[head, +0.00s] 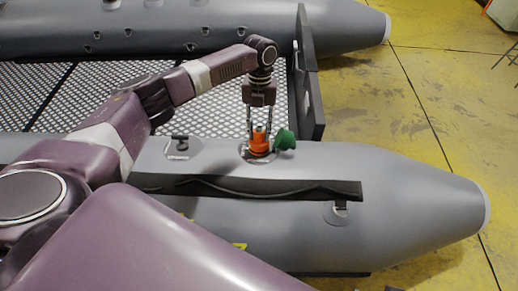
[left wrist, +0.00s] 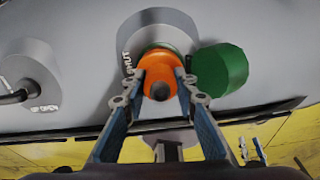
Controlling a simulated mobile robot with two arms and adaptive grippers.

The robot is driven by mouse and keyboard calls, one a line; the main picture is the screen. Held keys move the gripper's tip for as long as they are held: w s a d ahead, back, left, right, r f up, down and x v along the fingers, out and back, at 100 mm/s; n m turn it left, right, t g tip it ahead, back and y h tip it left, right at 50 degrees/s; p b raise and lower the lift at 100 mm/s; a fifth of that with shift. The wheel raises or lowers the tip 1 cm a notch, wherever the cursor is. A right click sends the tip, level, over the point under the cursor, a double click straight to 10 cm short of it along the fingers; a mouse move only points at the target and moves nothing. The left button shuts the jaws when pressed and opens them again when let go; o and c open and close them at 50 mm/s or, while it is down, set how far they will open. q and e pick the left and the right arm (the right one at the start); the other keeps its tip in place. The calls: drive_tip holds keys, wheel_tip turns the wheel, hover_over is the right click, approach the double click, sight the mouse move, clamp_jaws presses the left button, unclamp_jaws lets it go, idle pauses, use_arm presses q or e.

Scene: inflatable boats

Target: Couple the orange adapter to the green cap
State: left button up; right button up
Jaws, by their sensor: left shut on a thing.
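The orange adapter (head: 259,144) is upright on the round valve patch on top of the near grey boat tube. My left gripper (head: 259,130) comes down from above and is shut on it. In the left wrist view the adapter (left wrist: 160,68) is between the two fingertips (left wrist: 160,84), over a green ring on the valve. The green cap (head: 285,139) is tilted just right of the adapter; it also shows in the left wrist view (left wrist: 220,69). Whether the adapter is seated in the green ring is hidden. My right gripper is not in view.
The near boat tube (head: 410,190) carries a second valve (head: 179,148) to the left and a black handle strip (head: 260,187) in front. A dark upright board (head: 308,85) stands behind the cap. Yellow floor (head: 430,100) is open on the right.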

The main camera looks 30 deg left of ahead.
use_arm(q)
drive_tip(key=m, duration=0.4)
drive_tip(key=shift+b, duration=0.35)
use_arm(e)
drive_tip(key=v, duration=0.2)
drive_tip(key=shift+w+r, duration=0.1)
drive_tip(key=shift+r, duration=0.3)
